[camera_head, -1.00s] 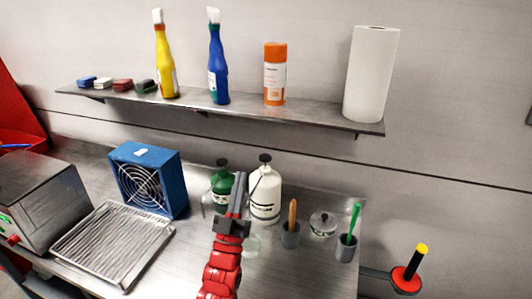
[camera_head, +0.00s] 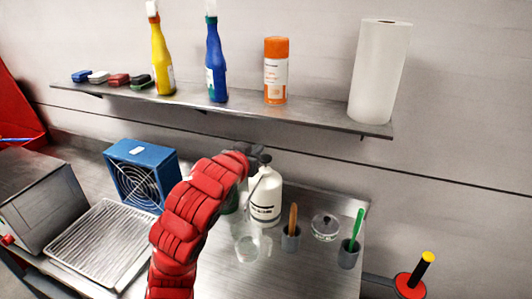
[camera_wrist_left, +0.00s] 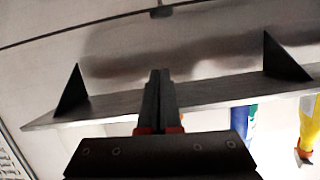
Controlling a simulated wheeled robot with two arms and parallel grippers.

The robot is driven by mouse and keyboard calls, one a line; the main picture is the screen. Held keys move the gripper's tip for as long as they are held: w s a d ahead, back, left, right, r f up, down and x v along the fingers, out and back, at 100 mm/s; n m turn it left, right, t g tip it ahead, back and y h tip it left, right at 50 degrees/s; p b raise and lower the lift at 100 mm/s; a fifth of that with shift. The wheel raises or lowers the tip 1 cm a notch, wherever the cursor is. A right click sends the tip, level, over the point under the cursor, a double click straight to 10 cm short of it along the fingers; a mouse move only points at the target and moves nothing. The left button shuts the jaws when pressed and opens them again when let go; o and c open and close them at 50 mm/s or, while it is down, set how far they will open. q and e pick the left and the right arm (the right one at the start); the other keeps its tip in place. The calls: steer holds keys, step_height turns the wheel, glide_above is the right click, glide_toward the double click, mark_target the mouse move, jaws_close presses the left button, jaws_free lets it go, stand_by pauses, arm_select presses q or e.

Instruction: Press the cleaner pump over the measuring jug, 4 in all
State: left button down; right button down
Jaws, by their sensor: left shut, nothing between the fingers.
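A white pump bottle (camera_head: 265,196) stands upright on the steel counter. A green pump bottle (camera_head: 231,203) is beside it, mostly hidden behind my left arm; its pump top is hidden. A clear measuring jug (camera_head: 246,243) stands in front of the two bottles, partly covered by my arm. My left gripper (camera_head: 258,155) is at the height of the pump tops, near the white bottle's pump head; I cannot tell whether it touches. In the left wrist view its fingers (camera_wrist_left: 160,85) are shut and empty. No bottle pump shows there. My right gripper is not in view.
The wall shelf (camera_head: 320,117) above holds spray bottles, an orange can (camera_head: 276,75) and a paper roll (camera_head: 378,72).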

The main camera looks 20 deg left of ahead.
arm_select(q)
steer(key=shift+s+a+y, duration=0.2)
steer(key=shift+s+y, duration=0.05)
steer(key=shift+y, duration=0.05)
steer(key=p, duration=0.4)
glide_above(265, 159)
steer(key=s, duration=0.1)
step_height(265, 159, down, 3)
step_height(265, 159, down, 3)
steer(key=shift+d+f+p, duration=0.1)
steer(key=shift+d+p, duration=0.05)
steer(key=shift+p, duration=0.85)
steer(key=shift+f, duration=0.45)
